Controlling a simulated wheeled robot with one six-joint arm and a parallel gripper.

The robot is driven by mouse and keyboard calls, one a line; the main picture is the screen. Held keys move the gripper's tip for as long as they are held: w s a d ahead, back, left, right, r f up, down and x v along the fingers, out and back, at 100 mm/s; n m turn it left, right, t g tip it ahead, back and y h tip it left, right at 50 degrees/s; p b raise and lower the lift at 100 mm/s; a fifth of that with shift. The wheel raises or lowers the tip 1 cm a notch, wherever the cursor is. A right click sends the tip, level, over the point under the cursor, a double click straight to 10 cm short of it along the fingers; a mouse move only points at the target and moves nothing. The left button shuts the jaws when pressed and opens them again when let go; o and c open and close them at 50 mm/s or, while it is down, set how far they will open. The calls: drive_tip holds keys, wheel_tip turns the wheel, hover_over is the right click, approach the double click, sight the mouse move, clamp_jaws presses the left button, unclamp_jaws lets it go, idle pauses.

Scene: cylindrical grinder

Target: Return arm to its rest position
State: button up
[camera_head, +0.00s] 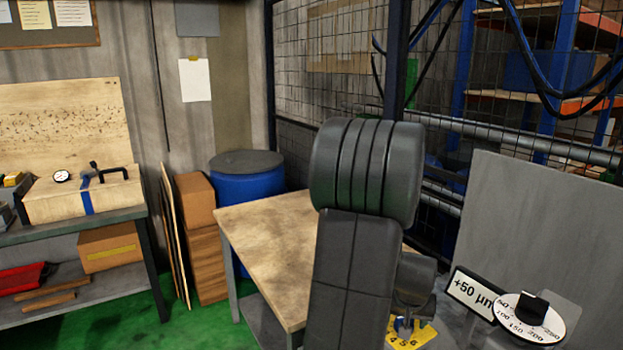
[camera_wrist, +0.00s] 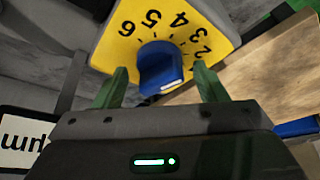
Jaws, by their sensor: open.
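My arm stands bent in the middle of the head view, in front of the wooden-topped table. My gripper (camera_wrist: 161,76) shows in the wrist view as two green fingers, spread apart with nothing held between them. A blue knob (camera_wrist: 160,66) on a yellow numbered dial plate (camera_wrist: 126,22) lies just beyond the fingers, between them in the picture. Whether a finger touches the knob cannot be told. In the head view part of the yellow plate (camera_head: 424,337) shows at the bottom, below my wrist; my fingers are not clear there.
A white dial (camera_head: 520,328) and a "+50 µm" sign (camera_head: 473,293) stand at the lower right, near my wrist. A grey panel (camera_head: 550,220) rises behind them. The wooden table (camera_head: 262,240) is clear on its visible part. A blue barrel (camera_head: 245,187) and workbench (camera_head: 100,222) are left.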

drive_tip(key=shift+f+m+h+b, duration=0.15)
drive_tip(key=shift+m+h+b, duration=0.5)
drive_tip(key=shift+m, duration=0.85)
drive_tip(key=shift+m+g+h+b, duration=0.4)
drive_tip(key=shift+m+b, duration=0.5)
drive_tip(key=shift+m, duration=0.2)
drive_tip(key=shift+v, duration=0.85)
drive_tip(key=shift+a+r, duration=0.15)
drive_tip(key=shift+r, duration=0.4)
drive_tip(key=shift+s, duration=0.1)
